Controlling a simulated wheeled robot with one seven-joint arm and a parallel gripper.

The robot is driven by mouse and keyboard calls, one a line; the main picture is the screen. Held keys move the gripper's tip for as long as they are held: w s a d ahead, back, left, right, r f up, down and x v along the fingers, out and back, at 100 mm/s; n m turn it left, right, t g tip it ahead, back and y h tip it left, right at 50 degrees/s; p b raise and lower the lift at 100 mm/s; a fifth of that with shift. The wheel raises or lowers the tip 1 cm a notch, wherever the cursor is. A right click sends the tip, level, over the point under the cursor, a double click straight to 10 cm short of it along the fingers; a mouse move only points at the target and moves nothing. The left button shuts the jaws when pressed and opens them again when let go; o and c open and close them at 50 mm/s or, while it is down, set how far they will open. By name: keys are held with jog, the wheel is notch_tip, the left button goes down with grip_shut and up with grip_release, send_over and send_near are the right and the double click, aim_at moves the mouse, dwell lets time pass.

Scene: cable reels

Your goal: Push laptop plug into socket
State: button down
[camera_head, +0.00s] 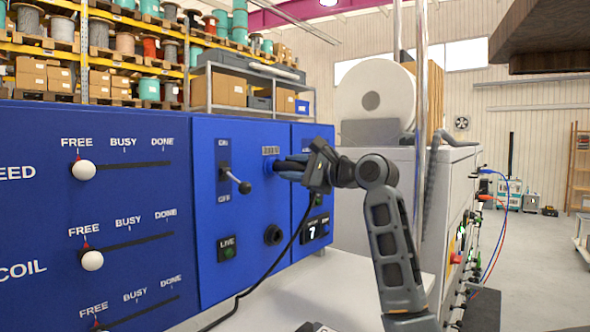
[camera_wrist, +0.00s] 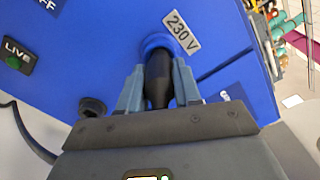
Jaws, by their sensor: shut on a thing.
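My gripper (camera_head: 291,170) is at the blue panel (camera_head: 235,280), at the socket under the 230 V label. In the wrist view my gripper (camera_wrist: 158,85) is shut on the black laptop plug (camera_wrist: 158,82). The plug points at the blue round socket (camera_wrist: 160,41), and its front end is at the socket's opening. I cannot tell how deep it sits. A black cable (camera_head: 284,252) hangs from near my gripper and runs down to the table. My gripper hides most of the plug and socket in the head view.
A second, dark round socket (camera_head: 273,235) sits lower on the panel. A lever switch (camera_head: 235,181) sticks out left of my gripper. A green LIVE button (camera_head: 228,247) is below it. A white work surface (camera_head: 335,290) lies below. A grey machine with a white roll (camera_head: 376,95) stands behind.

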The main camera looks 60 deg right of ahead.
jog(key=shift+w, duration=0.1)
jog(key=c, duration=0.7)
grip_release()
